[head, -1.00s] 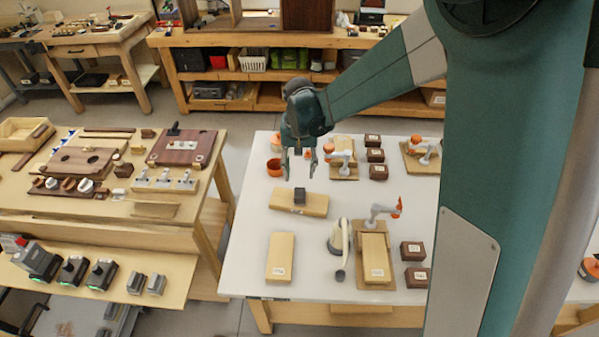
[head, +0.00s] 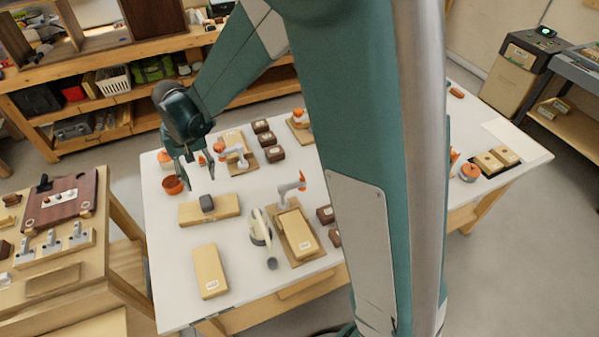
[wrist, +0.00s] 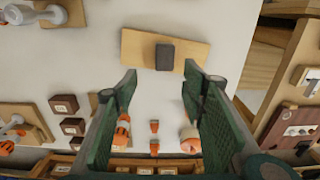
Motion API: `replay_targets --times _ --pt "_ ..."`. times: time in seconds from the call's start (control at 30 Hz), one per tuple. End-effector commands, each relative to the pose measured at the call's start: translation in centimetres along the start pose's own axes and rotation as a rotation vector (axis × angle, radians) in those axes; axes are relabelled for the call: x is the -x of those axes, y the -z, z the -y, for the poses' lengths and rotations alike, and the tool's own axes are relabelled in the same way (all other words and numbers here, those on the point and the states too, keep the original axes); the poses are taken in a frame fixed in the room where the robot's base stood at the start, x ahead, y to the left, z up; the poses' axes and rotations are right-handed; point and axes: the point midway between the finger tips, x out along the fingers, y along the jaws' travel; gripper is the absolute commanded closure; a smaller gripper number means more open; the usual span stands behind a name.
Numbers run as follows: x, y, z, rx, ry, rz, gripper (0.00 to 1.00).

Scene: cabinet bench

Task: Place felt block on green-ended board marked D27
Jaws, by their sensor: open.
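The dark grey felt block (head: 207,203) lies on a pale wooden board (head: 227,205) on the white table. In the wrist view, the block (wrist: 165,58) sits mid-board (wrist: 193,54), ahead of my fingertips. My gripper (head: 196,172) is open and empty, above and behind the block in the head view; its spread fingers (wrist: 160,82) frame bare table in the wrist view. A labelled pale board (head: 209,271) lies at the front left. Another labelled board (head: 299,232) lies in a clamp fixture. I cannot read the labels or make out a green end.
Brown labelled blocks (head: 268,139) and orange-tipped clamps (head: 290,187) stand nearby. An orange cup (head: 173,185) is near my gripper. White table is bare left of the front board.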

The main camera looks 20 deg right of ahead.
Motion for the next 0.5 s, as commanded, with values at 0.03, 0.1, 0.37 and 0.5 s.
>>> replay_targets --times 0.03,0.1,0.37,0.5 --pt "0.7 -0.3 -0.6 -0.002 0.003 -0.008 0.59" --pt "1.7 -0.7 -1.4 -0.001 0.007 -0.021 0.59" --pt "5.7 -2.5 -4.6 -0.001 0.024 -0.080 0.59" --pt "7.7 -3.6 -6.3 -0.002 0.031 -0.113 0.59"
